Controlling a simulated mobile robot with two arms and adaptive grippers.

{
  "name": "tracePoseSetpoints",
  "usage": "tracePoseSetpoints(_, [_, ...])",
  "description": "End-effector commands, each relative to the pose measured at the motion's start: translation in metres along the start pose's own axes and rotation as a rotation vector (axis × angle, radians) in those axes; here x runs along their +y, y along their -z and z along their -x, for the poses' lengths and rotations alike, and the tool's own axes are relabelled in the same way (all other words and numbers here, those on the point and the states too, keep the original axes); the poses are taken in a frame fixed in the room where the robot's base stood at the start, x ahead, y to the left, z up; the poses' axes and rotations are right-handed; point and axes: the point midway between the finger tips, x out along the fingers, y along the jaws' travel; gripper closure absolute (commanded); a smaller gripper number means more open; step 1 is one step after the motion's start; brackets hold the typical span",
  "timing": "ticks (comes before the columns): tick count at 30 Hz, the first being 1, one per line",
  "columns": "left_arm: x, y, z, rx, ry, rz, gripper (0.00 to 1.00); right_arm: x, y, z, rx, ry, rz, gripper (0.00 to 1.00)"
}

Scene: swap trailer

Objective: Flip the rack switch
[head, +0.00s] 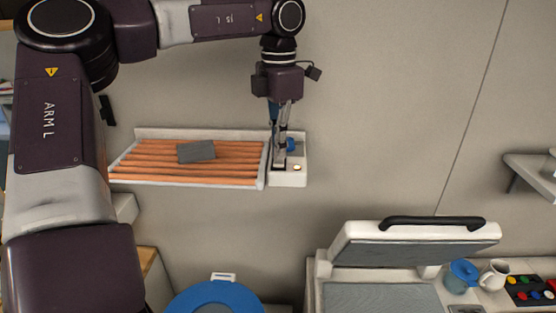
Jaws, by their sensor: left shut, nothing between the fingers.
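The rack (185,181) is a white-framed shelf with orange-brown slats on the grey wall, left of the picture's middle. A grey slab (196,151) lies on its slats. At its right end is a white switch box (288,179) with a small yellowish round spot (297,167) and a blue part (291,145). My left gripper (279,165) points down at this box, its fingers shut and empty. The fingertips are at or just over the box's dark area and hide much of it. I cannot tell whether they touch the switch. My right gripper is out of view.
Below right stands a counter with a raised lid and black handle (432,222), a blue cup (461,276), a white mug (494,275) and a panel of coloured buttons (530,289). A blue round object (214,298) is at the bottom. A shelf (533,172) juts out right.

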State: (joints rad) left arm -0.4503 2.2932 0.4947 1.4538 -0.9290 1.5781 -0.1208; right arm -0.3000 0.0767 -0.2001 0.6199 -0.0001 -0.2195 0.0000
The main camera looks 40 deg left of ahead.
Motion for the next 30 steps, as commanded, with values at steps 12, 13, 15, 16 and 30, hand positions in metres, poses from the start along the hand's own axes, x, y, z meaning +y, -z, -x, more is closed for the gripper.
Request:
tracePoseSetpoints(12, [0.0, 0.0, -0.007, 0.0, 0.0, 0.0, 1.0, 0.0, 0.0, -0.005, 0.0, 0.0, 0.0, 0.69])
tracePoseSetpoints(13, [0.0, 0.0, -0.007, 0.0, 0.0, 0.0, 1.0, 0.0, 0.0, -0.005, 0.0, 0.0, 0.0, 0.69])
tracePoseSetpoints(15, [0.0, 0.0, -0.008, 0.0, 0.0, 0.0, 1.0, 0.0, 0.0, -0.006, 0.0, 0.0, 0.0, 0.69])
tracePoseSetpoints(16, [0.0, 0.0, -0.009, 0.0, 0.0, 0.0, 1.0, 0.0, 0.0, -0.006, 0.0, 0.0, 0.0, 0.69])
tracePoseSetpoints(30, [0.0, 0.0, -0.016, 0.001, 0.0, 0.0, 1.0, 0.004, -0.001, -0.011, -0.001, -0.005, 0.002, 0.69])
